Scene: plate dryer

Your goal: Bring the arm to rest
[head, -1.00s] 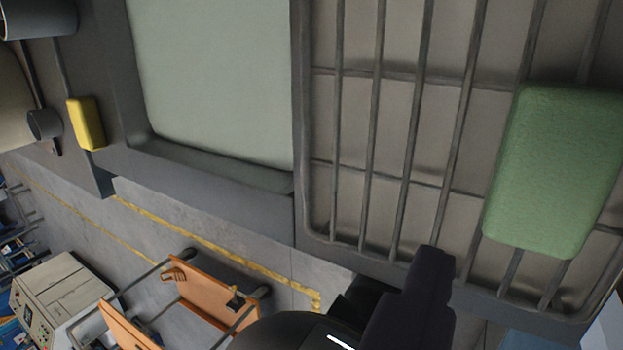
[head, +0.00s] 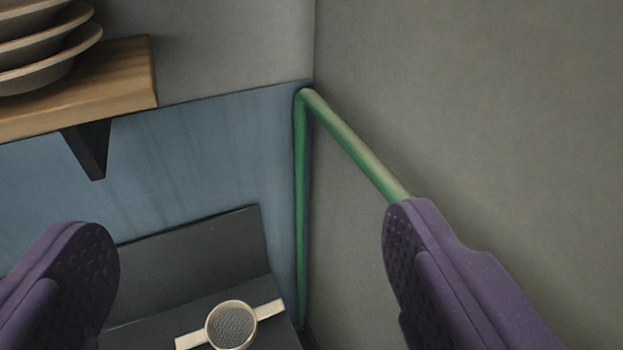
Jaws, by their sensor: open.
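My gripper (head: 250,255) is in the head view, with one purple finger at the lower left and the other at the lower right. The fingers are wide apart with nothing between them. Their tips point at a wall corner. The rest of my arm is out of view.
A wooden shelf (head: 110,88) with stacked plates (head: 42,50) is at the upper left, on a dark bracket (head: 88,148). A green pipe (head: 345,142) bends at the wall corner. A round strainer (head: 231,325) lies on a dark grey surface (head: 195,260) below. The grey wall (head: 480,110) fills the right side.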

